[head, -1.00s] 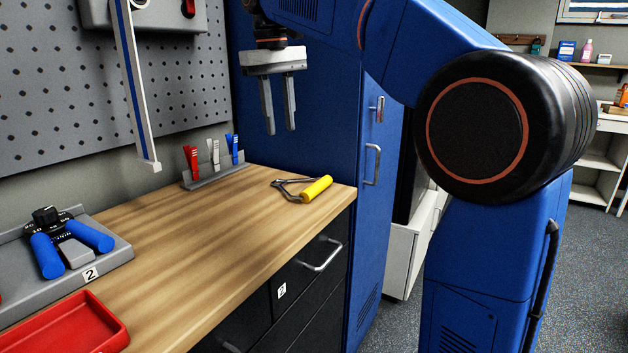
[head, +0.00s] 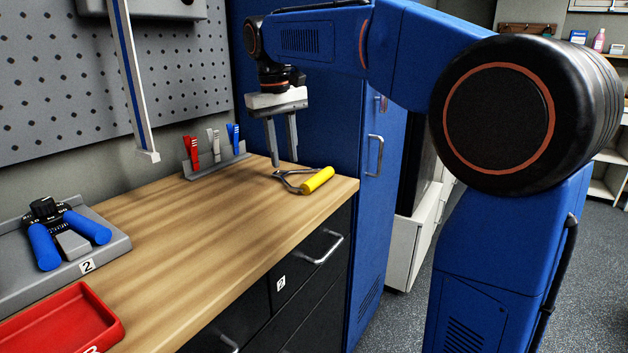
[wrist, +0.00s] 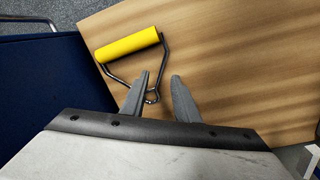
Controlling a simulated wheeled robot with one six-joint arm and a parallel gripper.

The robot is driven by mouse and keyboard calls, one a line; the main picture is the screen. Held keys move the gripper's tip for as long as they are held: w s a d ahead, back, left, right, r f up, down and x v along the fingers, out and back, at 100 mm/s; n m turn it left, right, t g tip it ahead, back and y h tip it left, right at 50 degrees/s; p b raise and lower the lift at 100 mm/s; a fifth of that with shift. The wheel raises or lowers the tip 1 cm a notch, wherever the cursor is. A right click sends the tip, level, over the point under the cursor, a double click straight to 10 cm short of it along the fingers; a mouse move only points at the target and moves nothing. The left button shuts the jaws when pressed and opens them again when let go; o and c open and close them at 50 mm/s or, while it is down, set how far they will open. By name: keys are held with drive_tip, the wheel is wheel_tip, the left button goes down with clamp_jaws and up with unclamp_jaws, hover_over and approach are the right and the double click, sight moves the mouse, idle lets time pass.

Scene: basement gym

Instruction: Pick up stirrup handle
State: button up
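The stirrup handle lies on the wooden bench top near its far right corner, with a yellow grip (head: 317,180) and a bent dark metal frame. In the wrist view its yellow grip (wrist: 127,45) is at the upper left, and the frame narrows toward my fingers. My gripper (head: 284,163) points down just above the metal frame end. In the wrist view my gripper (wrist: 160,82) has its two fingers apart with nothing clamped between them. The left finger overlaps part of the frame there. I cannot tell whether it touches.
A rack of red, white and blue clips (head: 213,160) stands behind, by the pegboard. A blue cabinet (head: 372,200) borders the bench at right. A grey tray with blue handles (head: 118,240) and a red tray (head: 62,325) are at left. The middle of the bench (head: 190,235) is clear.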

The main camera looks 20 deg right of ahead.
sight(288, 181)
drive_tip(key=shift+d+f, duration=0.25)
drive_tip(key=shift+f, duration=1.15)
drive_tip(key=shift+d+f, duration=0.2)
drive_tip(key=shift+f, duration=1.2)
clamp_jaws()
